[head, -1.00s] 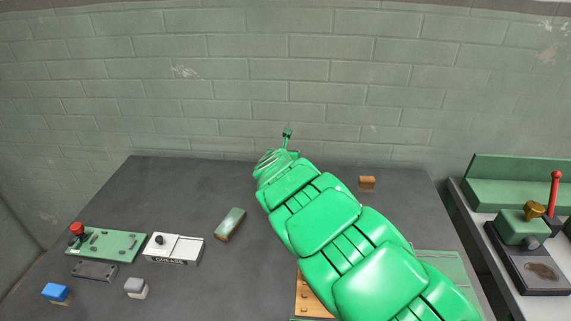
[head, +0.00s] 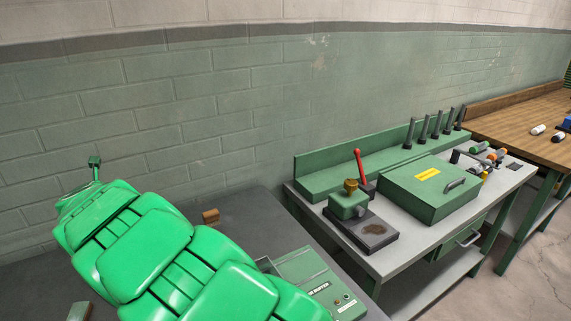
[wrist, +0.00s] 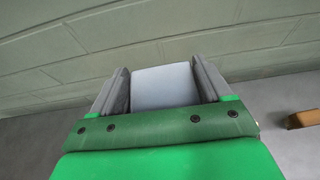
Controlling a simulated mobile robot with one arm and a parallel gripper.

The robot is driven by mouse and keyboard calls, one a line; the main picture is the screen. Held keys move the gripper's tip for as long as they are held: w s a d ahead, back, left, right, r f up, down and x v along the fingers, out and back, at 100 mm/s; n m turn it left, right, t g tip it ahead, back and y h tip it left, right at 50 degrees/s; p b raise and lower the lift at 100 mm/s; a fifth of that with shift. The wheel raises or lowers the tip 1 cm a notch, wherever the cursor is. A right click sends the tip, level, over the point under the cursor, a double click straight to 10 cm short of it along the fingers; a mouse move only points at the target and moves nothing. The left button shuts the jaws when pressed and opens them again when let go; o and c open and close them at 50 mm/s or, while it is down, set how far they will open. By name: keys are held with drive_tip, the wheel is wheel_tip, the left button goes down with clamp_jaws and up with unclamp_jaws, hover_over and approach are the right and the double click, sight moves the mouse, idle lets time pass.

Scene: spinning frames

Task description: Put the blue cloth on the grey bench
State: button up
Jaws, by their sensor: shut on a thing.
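In the wrist view my gripper (wrist: 160,68) is shut on a pale blue-grey, flat-faced thing (wrist: 165,88), which looks like the blue cloth. It fills the gap between the two grey fingers. In the head view my green arm covers the lower left, and the gripper and the cloth are hidden behind it. The grey bench (head: 410,244), with a light grey top and green legs, stands right of centre, apart from my arm. Its front middle strip of top is bare.
On the bench are a green box (head: 430,190), a red-levered device (head: 350,203) and several small items. A brown block (head: 210,216) and a green case (head: 320,272) lie on the dark table (head: 262,212). A wooden table (head: 520,120) stands far right.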

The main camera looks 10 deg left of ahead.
drive_tip(key=shift+r, duration=1.45)
drive_tip(key=shift+w+d, duration=0.45)
drive_tip(key=shift+w, duration=0.2)
drive_tip(key=shift+w+d, duration=0.4)
drive_tip(key=shift+w, duration=0.2)
drive_tip(key=w+d, duration=0.8)
drive_tip(key=d, duration=0.4)
drive_tip(key=w+d+f, duration=0.1)
drive_tip(key=w+d, duration=0.8)
drive_tip(key=d, duration=0.4)
drive_tip(key=w+d, duration=0.8)
drive_tip(key=d, duration=0.4)
drive_tip(key=w+d, duration=0.2)
drive_tip(key=d, duration=2.2)
drive_tip(key=s+d, duration=0.3)
drive_tip(key=d, duration=0.8)
drive_tip(key=s+d, duration=0.4)
drive_tip(key=d, duration=0.7)
hover_over(398, 222)
drive_tip(key=s, duration=0.1)
wheel_tip(398, 222, down, 18)
drive_tip(key=shift+f, duration=0.2)
drive_tip(key=shift+w+f, duration=0.45)
drive_tip(key=shift+f, duration=0.1)
